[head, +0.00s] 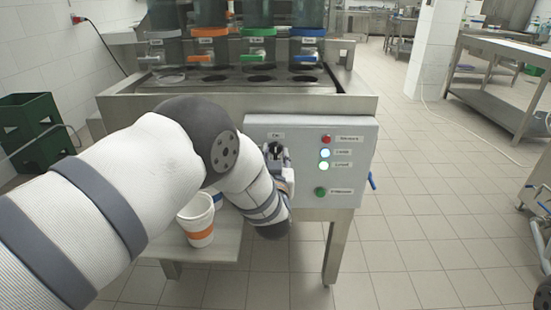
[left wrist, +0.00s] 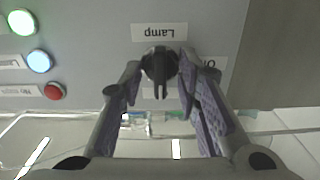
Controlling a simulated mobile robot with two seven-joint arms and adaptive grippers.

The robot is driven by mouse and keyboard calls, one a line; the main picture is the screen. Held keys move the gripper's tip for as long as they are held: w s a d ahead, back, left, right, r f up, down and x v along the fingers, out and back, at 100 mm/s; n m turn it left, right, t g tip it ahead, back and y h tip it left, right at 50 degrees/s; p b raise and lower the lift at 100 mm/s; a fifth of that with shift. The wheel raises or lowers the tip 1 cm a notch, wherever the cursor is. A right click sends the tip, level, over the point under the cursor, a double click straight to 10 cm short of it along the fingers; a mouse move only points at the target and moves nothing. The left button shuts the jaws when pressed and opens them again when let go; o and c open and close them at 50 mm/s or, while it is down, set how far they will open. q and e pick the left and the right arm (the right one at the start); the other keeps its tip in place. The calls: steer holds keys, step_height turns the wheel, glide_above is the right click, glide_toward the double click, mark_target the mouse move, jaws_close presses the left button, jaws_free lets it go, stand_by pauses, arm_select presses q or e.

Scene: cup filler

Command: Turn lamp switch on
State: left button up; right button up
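In the head view the switch (head: 275,148) shows near the panel's upper left. My left gripper (left wrist: 158,80) is at the panel, with one finger on each side of the switch. The fingers are apart; a narrow gap seems to show beside the knob, and contact is unclear. A second label (left wrist: 207,68) is partly hidden by a finger. My right gripper is out of view.
The control panel (head: 355,130) also carries a red button (head: 326,139), two lit lights (head: 324,153) and a green button (head: 320,191). Cups (head: 198,222) stand on a low shelf beneath my left arm. A green crate (head: 35,130) is at left; open floor lies right.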

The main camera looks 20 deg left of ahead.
arm_select(q)
steer(key=v, duration=1.2)
